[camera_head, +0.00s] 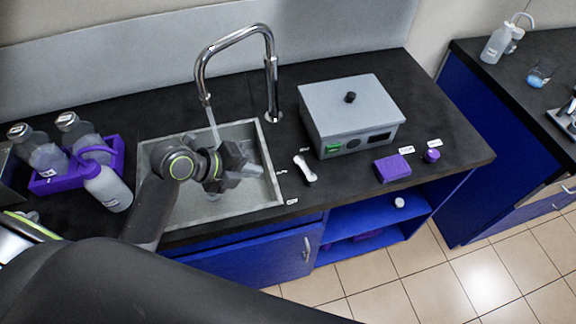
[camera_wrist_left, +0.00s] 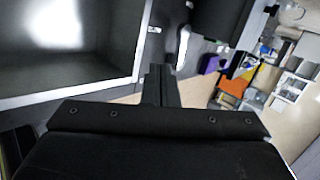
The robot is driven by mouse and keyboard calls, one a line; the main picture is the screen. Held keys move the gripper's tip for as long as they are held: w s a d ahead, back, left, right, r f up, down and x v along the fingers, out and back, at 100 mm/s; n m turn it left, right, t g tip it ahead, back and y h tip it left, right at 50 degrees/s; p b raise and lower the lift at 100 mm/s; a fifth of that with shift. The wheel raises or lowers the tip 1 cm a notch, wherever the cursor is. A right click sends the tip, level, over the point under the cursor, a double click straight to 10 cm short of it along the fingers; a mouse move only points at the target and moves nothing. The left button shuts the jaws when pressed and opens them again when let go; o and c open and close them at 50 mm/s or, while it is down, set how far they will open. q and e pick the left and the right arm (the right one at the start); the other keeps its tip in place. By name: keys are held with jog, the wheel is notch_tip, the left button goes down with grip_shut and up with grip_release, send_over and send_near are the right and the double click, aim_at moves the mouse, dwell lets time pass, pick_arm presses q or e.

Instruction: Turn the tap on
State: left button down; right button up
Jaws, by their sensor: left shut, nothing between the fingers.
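The chrome tap (camera_head: 237,41) stands at the back of the sink and arches over it. A pale streak that looks like running water (camera_head: 213,124) comes down from its spout into the grey sink (camera_head: 268,196). My left gripper (camera_head: 251,170) is over the right part of the sink, below and in front of the tap, not touching the tap's post. Its fingers are shut and empty; they also show together in the left wrist view (camera_wrist_left: 160,84). My left arm hides part of the sink. My right gripper is not in view.
A grey box with a black knob (camera_head: 351,119) stands right of the sink. A small white item (camera_head: 304,169) lies between them. A purple block (camera_head: 393,168) sits at the counter's front. A purple rack (camera_head: 50,185) with bottles and a wash bottle (camera_head: 108,187) stand left.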

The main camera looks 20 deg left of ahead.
aim_at(306, 172)
pick_arm(q)
jog(key=p+x, duration=0.1)
jog(key=x, duration=0.6)
jog(key=shift+w+d+f+p, duration=0.2)
jog(key=shift+w+d+p, duration=0.8)
jog(key=shift+w+d, duration=0.6)
jog(key=shift+a, duration=0.1)
